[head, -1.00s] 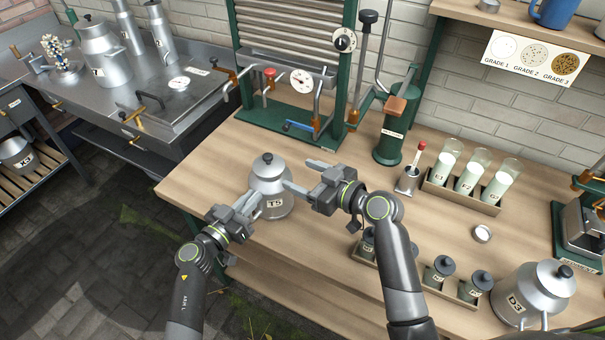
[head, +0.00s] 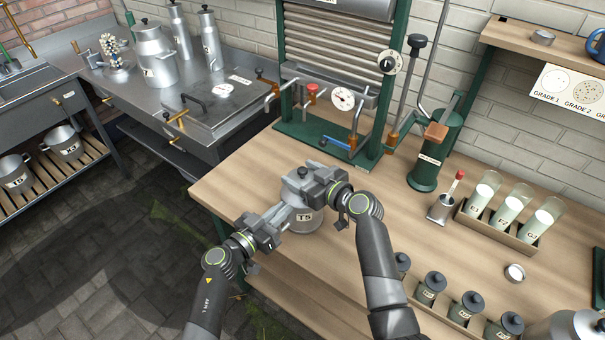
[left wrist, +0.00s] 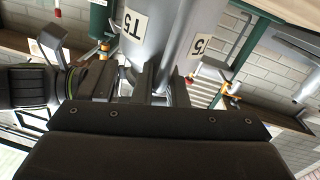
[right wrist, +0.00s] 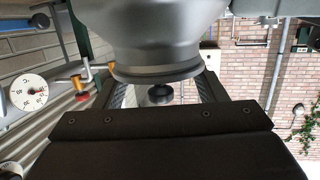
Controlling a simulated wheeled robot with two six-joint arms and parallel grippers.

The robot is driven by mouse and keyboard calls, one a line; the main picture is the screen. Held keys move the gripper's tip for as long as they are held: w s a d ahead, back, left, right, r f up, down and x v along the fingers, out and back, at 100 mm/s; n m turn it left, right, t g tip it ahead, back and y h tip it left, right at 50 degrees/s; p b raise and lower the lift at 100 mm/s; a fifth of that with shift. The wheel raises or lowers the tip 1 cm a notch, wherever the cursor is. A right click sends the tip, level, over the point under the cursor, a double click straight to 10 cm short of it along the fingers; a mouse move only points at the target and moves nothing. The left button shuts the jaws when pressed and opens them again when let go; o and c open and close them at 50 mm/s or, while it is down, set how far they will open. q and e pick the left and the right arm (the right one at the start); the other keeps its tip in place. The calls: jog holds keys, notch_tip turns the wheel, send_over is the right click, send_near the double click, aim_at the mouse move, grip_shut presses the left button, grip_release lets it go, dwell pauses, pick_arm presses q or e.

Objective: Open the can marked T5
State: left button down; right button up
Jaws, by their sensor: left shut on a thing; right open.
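The steel can marked T5 (head: 302,219) stands upright near the front left edge of the wooden bench. Its lid (right wrist: 160,71) is on and has a dark knob (right wrist: 160,93). My left gripper (head: 291,208) is shut on the can at its left side; the left wrist view shows its close-set fingers (left wrist: 168,84) against the can body (left wrist: 170,32), and the exact part held is hard to tell. My right gripper (head: 307,182) is open at the can's top. In the right wrist view its fingers (right wrist: 165,92) stand apart on either side of the knob.
A green press frame with a dial (head: 342,99) stands behind the can. Bare bench (head: 385,215) lies between.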

aim_at(302, 170)
jog(key=shift+f, duration=0.2)
grip_shut()
dwell(0.3)
jog(key=shift+r, duration=0.35)
dwell(0.7)
jog(key=shift+r, duration=1.1)
jog(key=shift+r, duration=0.15)
jog(key=shift+r, duration=1.85)
